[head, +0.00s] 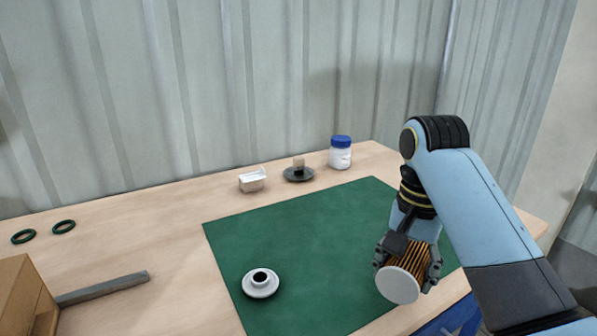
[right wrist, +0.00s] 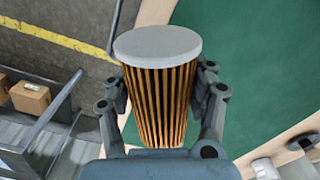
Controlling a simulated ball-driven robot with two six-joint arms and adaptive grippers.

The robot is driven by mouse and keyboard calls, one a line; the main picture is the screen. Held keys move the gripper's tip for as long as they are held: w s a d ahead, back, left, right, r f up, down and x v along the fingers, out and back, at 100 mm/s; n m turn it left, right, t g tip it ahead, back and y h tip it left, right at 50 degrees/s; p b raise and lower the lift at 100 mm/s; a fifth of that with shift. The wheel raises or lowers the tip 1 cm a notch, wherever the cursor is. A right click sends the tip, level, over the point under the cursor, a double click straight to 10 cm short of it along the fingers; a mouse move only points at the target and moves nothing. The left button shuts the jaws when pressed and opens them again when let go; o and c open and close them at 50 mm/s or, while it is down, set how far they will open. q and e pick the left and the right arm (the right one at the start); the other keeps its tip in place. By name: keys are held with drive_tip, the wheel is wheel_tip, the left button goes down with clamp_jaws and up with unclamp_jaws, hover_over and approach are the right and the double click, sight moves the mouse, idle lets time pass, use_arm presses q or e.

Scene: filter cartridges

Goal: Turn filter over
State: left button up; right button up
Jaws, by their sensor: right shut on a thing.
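The filter (head: 411,268) is a cylinder with brown-orange pleats and a pale grey end cap. My right gripper (head: 407,263) is shut on its pleated side, near the right front edge of the green mat (head: 300,230). In the head view the filter is tilted, with the grey cap facing down and toward the camera. In the right wrist view the filter (right wrist: 158,88) sits between the two fingers (right wrist: 160,110), grey cap at the far end. Its other end is hidden by the gripper. My left gripper is not in view.
A white round part with a dark centre (head: 261,283) lies on the mat. Behind the mat are a blue-lidded jar (head: 340,152), a dark disc (head: 298,174) and a white packet (head: 252,180). Green rings (head: 63,227), a grey bar (head: 103,288) and a cardboard box (head: 25,298) are left.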

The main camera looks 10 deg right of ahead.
drive_tip(key=shift+w+f, duration=0.1)
drive_tip(key=shift+f, duration=0.05)
drive_tip(key=w+a+p, duration=0.1)
drive_tip(key=w+a+r+p, duration=0.1)
drive_tip(key=p, duration=0.1)
drive_tip(key=w+p, duration=0.2)
drive_tip(key=shift+w+a+r, duration=0.1)
drive_tip(key=shift+a+r, duration=0.2)
drive_tip(key=shift+a, duration=0.1)
drive_tip(key=p, duration=0.6)
hover_over(338, 273)
drive_tip(key=shift+d+r, duration=0.15)
drive_tip(key=shift+d, duration=0.1)
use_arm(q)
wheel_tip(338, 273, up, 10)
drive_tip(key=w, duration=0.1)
use_arm(e)
drive_tip(key=shift+a, duration=0.2)
drive_tip(key=shift+f+b, duration=0.3)
drive_tip(key=shift+f, duration=0.05)
wheel_tip(338, 273, down, 6)
drive_tip(key=b, duration=0.6)
drive_tip(key=shift+r, duration=0.25)
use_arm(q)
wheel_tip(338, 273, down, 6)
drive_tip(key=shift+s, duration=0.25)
use_arm(e)
drive_tip(key=shift+r, duration=0.1)
